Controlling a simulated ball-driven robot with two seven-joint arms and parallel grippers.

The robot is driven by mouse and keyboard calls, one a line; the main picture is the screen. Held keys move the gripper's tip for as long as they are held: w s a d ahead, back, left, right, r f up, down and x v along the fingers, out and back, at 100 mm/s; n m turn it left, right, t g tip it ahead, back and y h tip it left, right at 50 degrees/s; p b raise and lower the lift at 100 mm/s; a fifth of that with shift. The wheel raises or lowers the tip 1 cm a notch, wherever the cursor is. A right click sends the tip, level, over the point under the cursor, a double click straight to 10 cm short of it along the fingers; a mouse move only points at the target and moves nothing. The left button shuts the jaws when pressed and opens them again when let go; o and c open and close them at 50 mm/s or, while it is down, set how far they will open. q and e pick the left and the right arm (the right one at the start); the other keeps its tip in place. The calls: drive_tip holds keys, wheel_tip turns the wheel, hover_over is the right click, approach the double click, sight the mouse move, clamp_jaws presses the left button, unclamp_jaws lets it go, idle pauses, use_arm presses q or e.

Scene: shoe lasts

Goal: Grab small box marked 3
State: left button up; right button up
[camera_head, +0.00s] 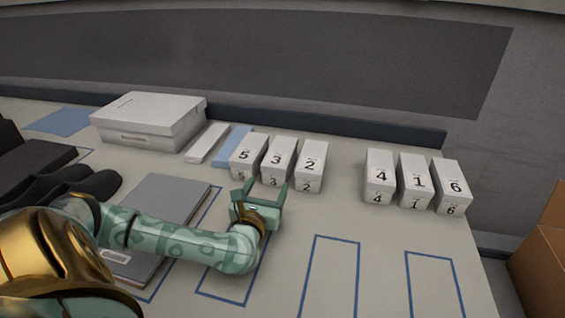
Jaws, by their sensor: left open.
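The small white box marked 3 (278,160) stands on the table between the box marked 5 (249,156) and the box marked 2 (311,167). Its number shows on the top and the front. My left gripper (259,188) is open, with its two fingers pointing away toward the front of boxes 5 and 3. Nothing shows between the fingers. The fingertips appear just in front of box 3; whether they touch it I cannot tell. My right gripper is not in view.
Boxes marked 4 (380,177), 1 (415,181) and 6 (450,186) stand in a group to the right. A large white lidded box (148,120) is at the back left. A grey folder (158,199) lies under my left arm. Blue-outlined rectangles at the front right are empty.

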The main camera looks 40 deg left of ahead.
sight(273, 173)
use_arm(q)
drive_tip(key=b+x, duration=0.1)
drive_tip(key=x, duration=0.4)
drive_tip(key=shift+w+a+f, duration=0.15)
drive_tip(key=shift+w+a, duration=0.05)
drive_tip(key=shift+w, duration=0.15)
drive_tip(key=b+x, duration=0.3)
drive_tip(key=x, duration=0.1)
drive_tip(key=shift+w+a+f, duration=0.15)
drive_tip(key=shift+w+f, duration=0.05)
drive_tip(key=shift+w, duration=0.05)
drive_tip(key=shift+w+a, duration=0.15)
drive_tip(key=shift+w, duration=0.15)
drive_tip(key=shift+r, duration=0.25)
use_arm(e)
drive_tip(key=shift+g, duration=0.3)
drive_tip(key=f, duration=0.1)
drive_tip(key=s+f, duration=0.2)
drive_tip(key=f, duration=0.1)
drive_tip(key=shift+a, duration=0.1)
use_arm(q)
drive_tip(key=c, duration=0.7)
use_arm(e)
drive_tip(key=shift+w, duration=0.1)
